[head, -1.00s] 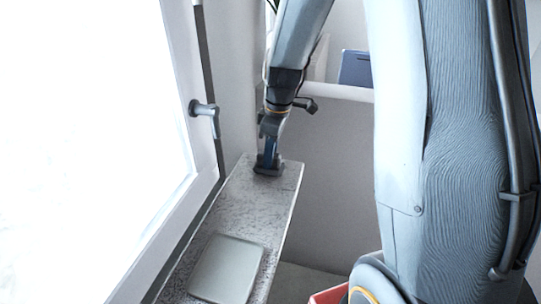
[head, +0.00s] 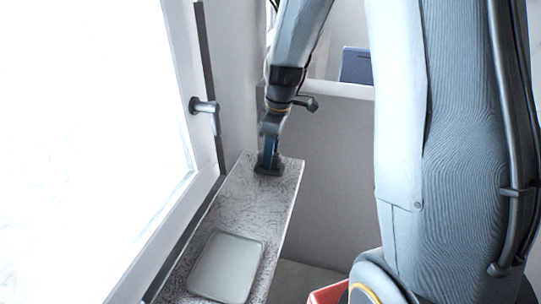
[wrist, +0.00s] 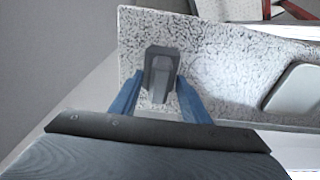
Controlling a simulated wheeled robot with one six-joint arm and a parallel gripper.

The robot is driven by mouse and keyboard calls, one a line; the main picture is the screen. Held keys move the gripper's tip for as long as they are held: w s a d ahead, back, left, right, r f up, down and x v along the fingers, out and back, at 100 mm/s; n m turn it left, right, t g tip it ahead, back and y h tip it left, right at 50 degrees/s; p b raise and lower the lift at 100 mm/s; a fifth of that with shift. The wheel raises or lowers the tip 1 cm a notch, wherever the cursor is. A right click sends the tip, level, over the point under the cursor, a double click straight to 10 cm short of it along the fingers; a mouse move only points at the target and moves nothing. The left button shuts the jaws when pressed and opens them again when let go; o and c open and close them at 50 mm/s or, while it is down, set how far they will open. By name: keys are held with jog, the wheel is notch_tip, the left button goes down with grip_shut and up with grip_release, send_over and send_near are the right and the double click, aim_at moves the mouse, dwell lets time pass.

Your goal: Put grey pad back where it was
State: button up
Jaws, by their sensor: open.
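A flat, pale grey pad with rounded corners (head: 227,266) lies on the near part of the speckled ledge (head: 216,213). It shows partly at the right edge of the wrist view (wrist: 298,88). A small dark grey block (wrist: 161,60) stands on the far end of the ledge. I cannot tell which of these the task calls the grey pad. My gripper (head: 269,161) is at the far end of the ledge, pointing down. In the wrist view its blue fingers (wrist: 160,80) are apart, one on each side of the dark block; contact is not clear.
A bright window with a white frame and a handle (head: 205,107) runs along the ledge's left side. A red container (head: 327,294) is partly seen low on the right. The ledge between block and pale pad is clear.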

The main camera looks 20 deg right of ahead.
aim_at(275, 154)
notch_tip(275, 154, up, 11)
jog(key=d+b, duration=0.1)
jog(key=b, duration=0.2)
jog(key=s+f+m, duration=0.3)
jog(key=s, duration=0.2)
jog(key=s+a+f+m, duration=0.1)
jog(key=s+f+m, duration=0.3)
jog(key=s, duration=0.1)
jog(key=s+f+m+h, duration=0.1)
jog(key=s+f+m, duration=0.2)
jog(key=s, duration=0.3)
jog(key=shift+a+f+m+t, duration=0.2)
jog(key=shift+f+m+t, duration=0.15)
jog(key=shift+m, duration=0.25)
jog(key=shift+w, duration=0.1)
